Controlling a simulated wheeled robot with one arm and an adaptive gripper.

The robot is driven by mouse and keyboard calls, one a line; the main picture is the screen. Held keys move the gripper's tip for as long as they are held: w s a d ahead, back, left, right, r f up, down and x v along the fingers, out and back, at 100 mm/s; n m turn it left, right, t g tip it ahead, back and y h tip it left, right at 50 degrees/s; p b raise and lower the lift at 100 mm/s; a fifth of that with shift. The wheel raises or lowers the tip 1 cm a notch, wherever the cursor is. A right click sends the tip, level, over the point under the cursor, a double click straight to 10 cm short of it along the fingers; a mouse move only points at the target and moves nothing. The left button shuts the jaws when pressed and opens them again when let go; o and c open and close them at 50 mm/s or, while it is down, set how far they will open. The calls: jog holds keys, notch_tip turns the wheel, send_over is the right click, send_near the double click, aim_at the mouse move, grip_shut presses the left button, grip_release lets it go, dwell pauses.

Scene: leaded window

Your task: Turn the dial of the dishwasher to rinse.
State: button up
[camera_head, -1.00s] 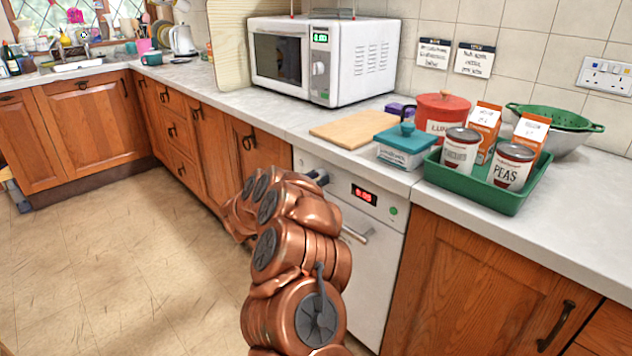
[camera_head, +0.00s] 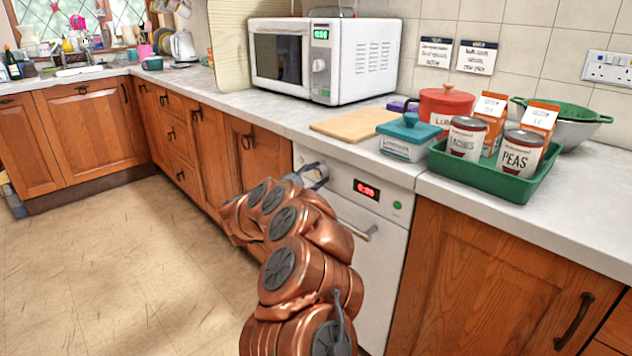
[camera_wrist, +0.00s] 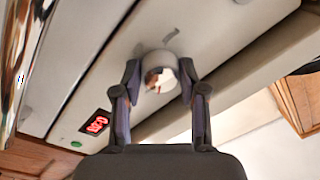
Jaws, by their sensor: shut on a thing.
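The white dishwasher (camera_head: 352,275) stands under the counter, with a red lit display (camera_head: 366,189) and a green button (camera_head: 397,205) on its top panel. Its dial (camera_wrist: 158,68) is a round pale knob at the panel's left end. In the wrist view, my gripper (camera_wrist: 158,82) has one finger on each side of the dial, shut on it. In the head view my gripper (camera_head: 314,174) is at the panel's left end and mostly covers the dial. The dial's setting cannot be read.
The dishwasher's handle (camera_head: 362,232) sticks out below the panel. Above, the counter holds a cutting board (camera_head: 350,126), a teal-lidded box (camera_head: 408,138), a green tray (camera_head: 500,180) of tins and cartons, and a microwave (camera_head: 325,60).

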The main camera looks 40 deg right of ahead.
jog(key=shift+m, duration=0.5)
jog(key=o, duration=1.1)
jog(key=shift+o, duration=0.2)
jog(key=shift+a, duration=0.1)
jog(key=a, duration=1.1)
jog(key=shift+a+f, duration=0.3)
jog(key=shift+a, duration=0.1)
